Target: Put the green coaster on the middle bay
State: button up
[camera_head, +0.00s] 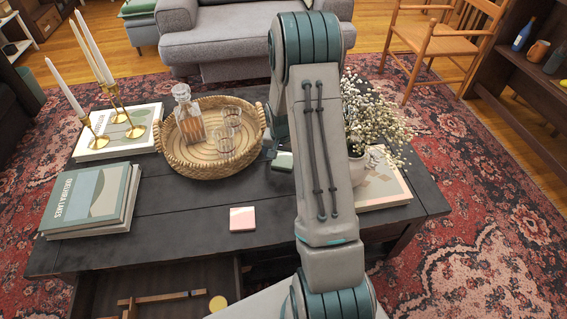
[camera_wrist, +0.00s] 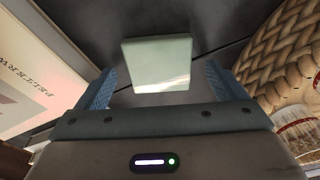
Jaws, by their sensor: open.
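The pale green square coaster (camera_head: 282,161) lies on the dark coffee table, partly beside my arm in the head view. In the wrist view the coaster (camera_wrist: 156,63) lies flat, just beyond and between my two blue fingers. My gripper (camera_wrist: 160,78) is open and empty above the table. In the head view it is mostly hidden behind my arm. An open drawer (camera_head: 182,276) under the table's front edge holds wooden dividers (camera_head: 160,298). Its inside is only partly in view, and I cannot tell for certain which part is the middle bay.
A pink coaster (camera_head: 243,218) and a round yellow piece (camera_head: 217,303) are near the drawer. A woven tray (camera_head: 180,166) with decanter and glasses stands left of my gripper. A flower vase (camera_head: 357,165) on a book stands right. Books and brass candlesticks (camera_head: 118,110) fill the table's left.

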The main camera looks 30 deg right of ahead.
jog(key=shift+w+f, duration=0.1)
jog(key=shift+f, duration=0.35)
jog(key=shift+d, duration=0.1)
jog(key=c, duration=1.3)
jog(key=shift+r, duration=0.15)
